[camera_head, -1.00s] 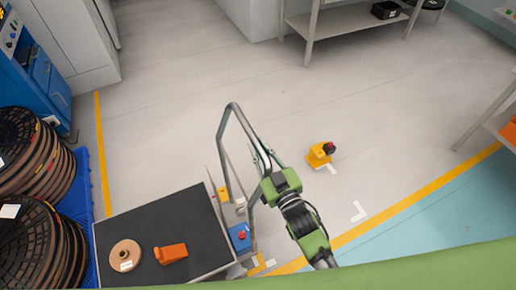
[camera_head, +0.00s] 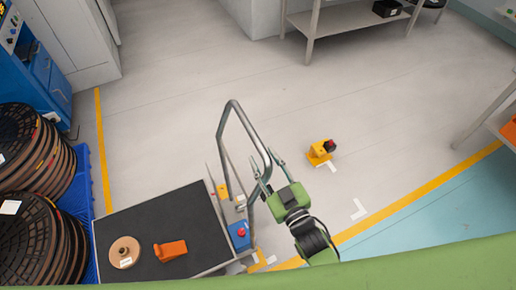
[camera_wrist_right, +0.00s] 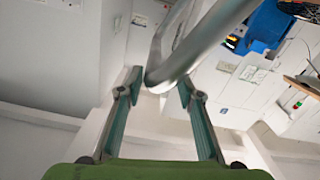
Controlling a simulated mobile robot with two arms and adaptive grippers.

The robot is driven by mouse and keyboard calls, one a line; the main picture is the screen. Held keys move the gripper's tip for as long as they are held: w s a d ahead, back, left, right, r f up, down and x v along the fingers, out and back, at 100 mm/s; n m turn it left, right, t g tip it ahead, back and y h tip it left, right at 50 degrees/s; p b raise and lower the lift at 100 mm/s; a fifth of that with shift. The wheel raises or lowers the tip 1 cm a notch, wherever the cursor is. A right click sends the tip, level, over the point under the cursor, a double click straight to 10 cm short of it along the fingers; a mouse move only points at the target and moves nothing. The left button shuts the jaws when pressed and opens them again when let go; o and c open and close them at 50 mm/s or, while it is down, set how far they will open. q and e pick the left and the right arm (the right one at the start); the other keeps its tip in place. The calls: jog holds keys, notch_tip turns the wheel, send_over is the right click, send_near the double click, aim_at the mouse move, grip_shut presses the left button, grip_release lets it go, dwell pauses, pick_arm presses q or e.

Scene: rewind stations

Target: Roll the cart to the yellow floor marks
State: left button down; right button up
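The cart (camera_head: 180,213) has a black top and a bent grey metal handle (camera_head: 226,130) on its right side. A tan spool (camera_head: 124,252) and an orange part (camera_head: 170,250) lie on top. Yellow floor lines run at the left (camera_head: 103,150) and lower right (camera_head: 420,195); a short yellow mark (camera_head: 259,259) shows beside the cart's lower right corner. My right gripper (camera_head: 268,170) is at the handle's right upright. In the right wrist view the handle bar (camera_wrist_right: 185,55) passes between its spread fingers (camera_wrist_right: 161,85). My left gripper is out of view.
A yellow device with a dark top (camera_head: 320,150) stands on the floor right of the handle, near white corner marks (camera_head: 359,209). Large dark reels (camera_head: 35,150) on a blue pallet stand left of the cart. A shelf table (camera_head: 345,20) stands at the back.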

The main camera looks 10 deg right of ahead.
aim_at(271, 171)
jog(key=v, duration=0.6)
jog(key=shift+s+d, duration=0.15)
jog(key=shift+s, duration=0.2)
